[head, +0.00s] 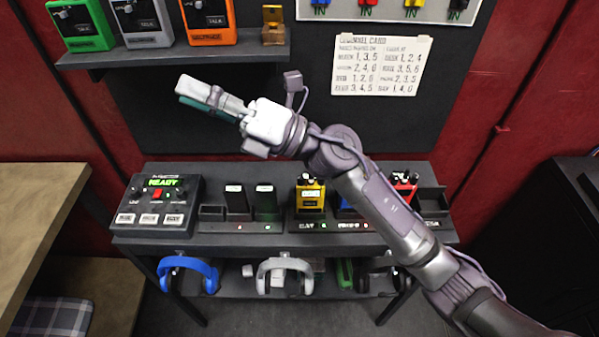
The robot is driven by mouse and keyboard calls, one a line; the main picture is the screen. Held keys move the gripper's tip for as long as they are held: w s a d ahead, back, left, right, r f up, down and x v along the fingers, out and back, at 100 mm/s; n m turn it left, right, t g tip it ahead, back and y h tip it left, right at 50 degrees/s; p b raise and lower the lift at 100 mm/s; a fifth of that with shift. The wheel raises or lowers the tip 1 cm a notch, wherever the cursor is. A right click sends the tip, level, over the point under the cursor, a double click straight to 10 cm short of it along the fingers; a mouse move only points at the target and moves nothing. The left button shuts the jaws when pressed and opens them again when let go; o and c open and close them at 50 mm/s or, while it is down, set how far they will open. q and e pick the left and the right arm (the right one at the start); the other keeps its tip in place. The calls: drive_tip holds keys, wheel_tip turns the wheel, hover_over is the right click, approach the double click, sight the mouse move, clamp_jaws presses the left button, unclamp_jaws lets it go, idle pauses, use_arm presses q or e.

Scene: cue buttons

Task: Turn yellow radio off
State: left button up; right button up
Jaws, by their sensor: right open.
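The yellow radio (311,197) stands upright in the rack on the dark desk, with dark knobs on top and a light label on its front. My right arm reaches in from the lower right and crosses in front of the desk and wall panel. My right gripper (186,92) is open and empty, pointing left, above the desk and below the upper shelf. It is up and to the left of the yellow radio and apart from it. My forearm passes just right of the yellow radio and hides most of a blue radio (346,208). My left gripper is out of view.
A red radio (404,186) stands farther right. A control box (160,205) reading READY sits at the desk's left. Headphones (285,275) hang below the desk. A wooden table (35,200) is at left.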

drive_tip(key=s+a+f+n+g+h, duration=0.3)
drive_tip(key=n+g, duration=0.2)
drive_tip(key=n, duration=0.1)
drive_tip(key=n+t+h, duration=0.3)
drive_tip(key=n+h, duration=0.4)
drive_tip(key=h, duration=1.3)
approach(300, 177)
wheel_tip(300, 177, down, 8)
drive_tip(key=p, duration=0.5)
drive_tip(key=shift+w+f, duration=0.1)
drive_tip(key=shift+f, duration=0.45)
clamp_jaws()
